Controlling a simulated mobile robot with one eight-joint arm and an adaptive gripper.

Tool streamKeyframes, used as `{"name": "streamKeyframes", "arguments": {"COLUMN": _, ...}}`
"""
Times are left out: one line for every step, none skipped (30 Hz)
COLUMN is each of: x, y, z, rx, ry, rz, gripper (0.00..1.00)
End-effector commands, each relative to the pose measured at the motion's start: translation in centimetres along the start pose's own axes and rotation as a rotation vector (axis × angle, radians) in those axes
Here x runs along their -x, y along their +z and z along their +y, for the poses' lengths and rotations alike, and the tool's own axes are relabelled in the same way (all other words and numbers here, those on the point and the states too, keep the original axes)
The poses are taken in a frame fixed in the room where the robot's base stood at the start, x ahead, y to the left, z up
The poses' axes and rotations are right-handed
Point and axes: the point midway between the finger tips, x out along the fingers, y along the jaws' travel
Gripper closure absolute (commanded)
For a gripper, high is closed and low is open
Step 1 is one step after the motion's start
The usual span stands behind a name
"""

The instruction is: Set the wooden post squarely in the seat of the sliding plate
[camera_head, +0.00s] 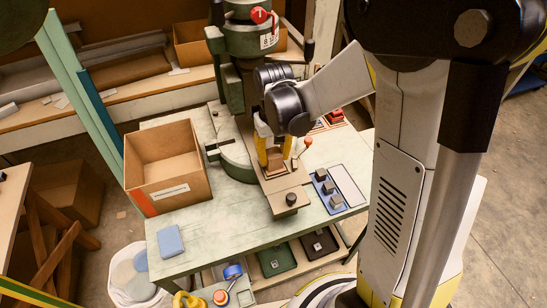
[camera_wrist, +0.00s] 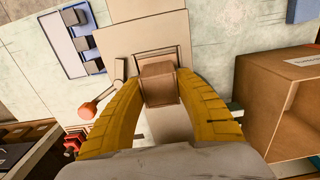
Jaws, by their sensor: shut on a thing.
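The wooden post (camera_wrist: 158,86) is a brown block between the yellow fingers of my gripper (camera_wrist: 160,79). My gripper is shut on it. In the head view, my gripper (camera_head: 275,157) points down over the sliding plate (camera_head: 283,208), with the post (camera_head: 274,163) low between the fingers. In the wrist view, the plate (camera_wrist: 146,33) shows a square, dark-edged seat (camera_wrist: 153,55) around the post. The post looks slightly turned against the seat's edges. I cannot tell whether its bottom rests in the seat or hangs just above it.
The green press (camera_head: 245,42) stands behind the plate. A red-ball lever (camera_head: 308,141) is close to the right of my fingers. A cardboard box (camera_head: 166,165) stands left, a blue tray of grey blocks (camera_head: 328,190) right. A dark knob (camera_head: 291,199) sits on the plate's front.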

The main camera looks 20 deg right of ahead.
Motion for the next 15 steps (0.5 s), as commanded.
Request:
{"name": "streamKeyframes", "arguments": {"x": 0.12, "y": 0.01, "z": 0.01, "rx": 0.000, "ry": 0.000, "rz": 0.000, "gripper": 0.99}}
{"name": "streamKeyframes", "arguments": {"x": 0.14, "y": 0.02, "z": 0.01, "rx": 0.000, "ry": 0.000, "rz": 0.000, "gripper": 0.99}}
{"name": "streamKeyframes", "arguments": {"x": 0.14, "y": 0.02, "z": 0.01, "rx": 0.000, "ry": 0.000, "rz": 0.000, "gripper": 0.99}}
{"name": "streamKeyframes", "arguments": {"x": 0.12, "y": 0.02, "z": 0.01, "rx": 0.000, "ry": 0.000, "rz": 0.000, "gripper": 0.99}}
{"name": "streamKeyframes", "arguments": {"x": 0.05, "y": 0.02, "z": 0.02, "rx": 0.000, "ry": 0.000, "rz": 0.000, "gripper": 0.99}}
{"name": "streamKeyframes", "arguments": {"x": -0.10, "y": 0.02, "z": 0.02, "rx": 0.000, "ry": 0.000, "rz": 0.000, "gripper": 0.99}}
{"name": "streamKeyframes", "arguments": {"x": -0.23, "y": 0.01, "z": 0.02, "rx": 0.000, "ry": 0.000, "rz": 0.000, "gripper": 0.99}}
{"name": "streamKeyframes", "arguments": {"x": -0.34, "y": 0.01, "z": 0.02, "rx": 0.000, "ry": 0.000, "rz": 0.000, "gripper": 0.99}}
{"name": "streamKeyframes", "arguments": {"x": -0.25, "y": 0.02, "z": 0.02, "rx": 0.000, "ry": 0.000, "rz": 0.000, "gripper": 0.53}}
{"name": "streamKeyframes", "arguments": {"x": -0.22, "y": 0.02, "z": 0.02, "rx": 0.000, "ry": 0.000, "rz": 0.000, "gripper": 0.44}}
{"name": "streamKeyframes", "arguments": {"x": -0.20, "y": 0.02, "z": 0.02, "rx": 0.000, "ry": 0.000, "rz": 0.000, "gripper": 0.43}}
{"name": "streamKeyframes", "arguments": {"x": -0.19, "y": 0.02, "z": 0.02, "rx": 0.000, "ry": 0.000, "rz": 0.000, "gripper": 0.43}}
{"name": "streamKeyframes", "arguments": {"x": -0.19, "y": 0.02, "z": 0.02, "rx": 0.000, "ry": 0.000, "rz": 0.000, "gripper": 0.43}}
{"name": "streamKeyframes", "arguments": {"x": -0.19, "y": 0.02, "z": 0.02, "rx": 0.000, "ry": 0.000, "rz": 0.000, "gripper": 0.43}}
{"name": "streamKeyframes", "arguments": {"x": -0.19, "y": 0.02, "z": 0.02, "rx": 0.000, "ry": 0.000, "rz": 0.000, "gripper": 0.43}}
